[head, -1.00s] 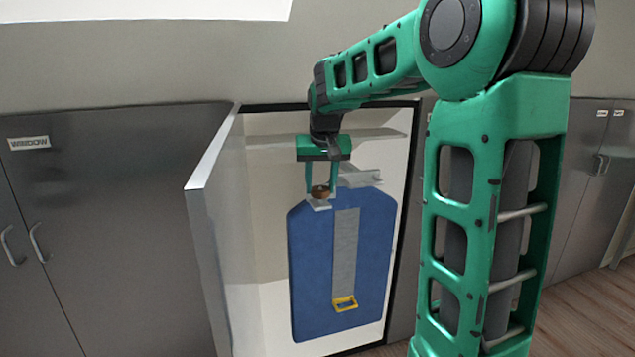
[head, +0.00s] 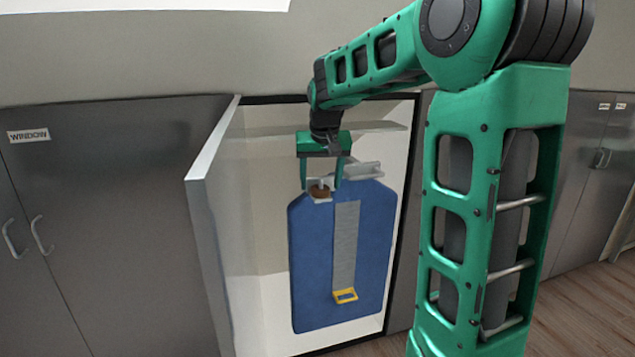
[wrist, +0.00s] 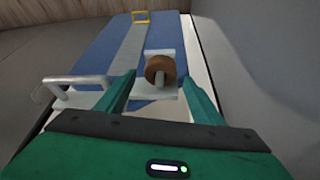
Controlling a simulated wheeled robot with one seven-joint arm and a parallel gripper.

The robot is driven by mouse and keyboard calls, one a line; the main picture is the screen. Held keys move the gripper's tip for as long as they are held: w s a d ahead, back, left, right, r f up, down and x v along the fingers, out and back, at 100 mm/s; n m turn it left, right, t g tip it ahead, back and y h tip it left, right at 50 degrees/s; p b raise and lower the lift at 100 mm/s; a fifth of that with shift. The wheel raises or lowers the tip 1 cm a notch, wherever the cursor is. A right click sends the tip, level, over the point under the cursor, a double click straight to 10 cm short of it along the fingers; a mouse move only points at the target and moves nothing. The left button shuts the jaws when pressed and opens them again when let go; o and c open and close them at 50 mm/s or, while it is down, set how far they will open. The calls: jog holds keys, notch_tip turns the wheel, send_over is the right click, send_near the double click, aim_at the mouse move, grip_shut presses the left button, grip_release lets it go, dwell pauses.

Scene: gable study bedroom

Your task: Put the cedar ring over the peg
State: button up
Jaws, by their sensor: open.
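The brown cedar ring (head: 319,192) sits around the white peg (head: 323,181) on a small white bracket at the top of the blue panel. In the wrist view the ring (wrist: 153,67) encircles the peg (wrist: 160,79), whose end sticks out through the hole. My gripper (head: 321,186) is open. Its two green fingers stand on either side of the ring, with gaps showing in the wrist view (wrist: 158,80). The lower part of the peg is hidden by the ring.
The blue panel (head: 308,265) with a grey strip (head: 345,245) and yellow frame (head: 345,296) hangs inside an open white cabinet. The cabinet door (head: 209,215) stands to the left. A pale handle-like bracket (head: 364,171) is close right of my gripper.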

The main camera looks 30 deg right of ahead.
jog(key=v, duration=1.1)
jog(key=s+a+f+g, duration=0.1)
jog(key=s+f, duration=0.6)
jog(key=s, duration=0.3)
jog(key=s+a+f+g+y, duration=0.1)
jog(key=s+f, duration=0.6)
jog(key=s, duration=0.4)
jog(key=s+a+f+g+y, duration=0.1)
jog(key=s+f+g, duration=0.1)
jog(key=s+f, duration=0.5)
jog(key=s, duration=0.4)
jog(key=shift+m, duration=0.4)
jog(key=shift+w+f, duration=0.3)
jog(key=shift+w, duration=0.25)
